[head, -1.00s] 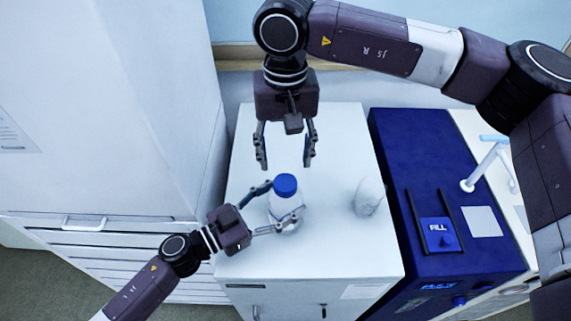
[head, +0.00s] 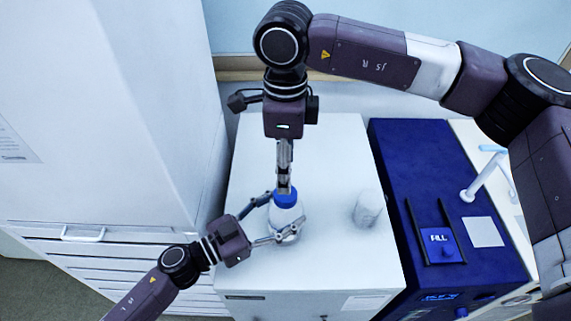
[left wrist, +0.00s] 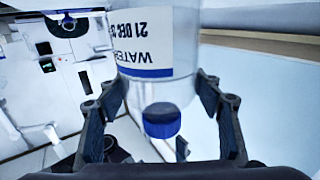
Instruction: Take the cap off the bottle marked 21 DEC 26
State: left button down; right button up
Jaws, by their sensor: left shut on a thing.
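The bottle (head: 285,220) is clear to whitish with a blue cap (head: 285,200), and stands upright on a white cabinet top. In the left wrist view the bottle (left wrist: 184,45) appears upside down, its label reading WATER and 21 DEC 2 with the last digit unclear. The blue cap (left wrist: 162,120) is on the bottle there. My left gripper (head: 280,218) is shut around the bottle's body from the left. My right gripper (head: 284,190) points down, its fingertips at the cap. Its fingers are seen edge-on, so their gap is hidden.
A whitish, capless-looking container (head: 366,209) stands to the right on the white cabinet top (head: 335,160). A tall white cabinet (head: 110,110) stands at the left.

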aim_at(285, 215)
jog(key=m, duration=3)
jog(key=shift+f+m, duration=0.4)
jog(key=shift+f, duration=3.6)
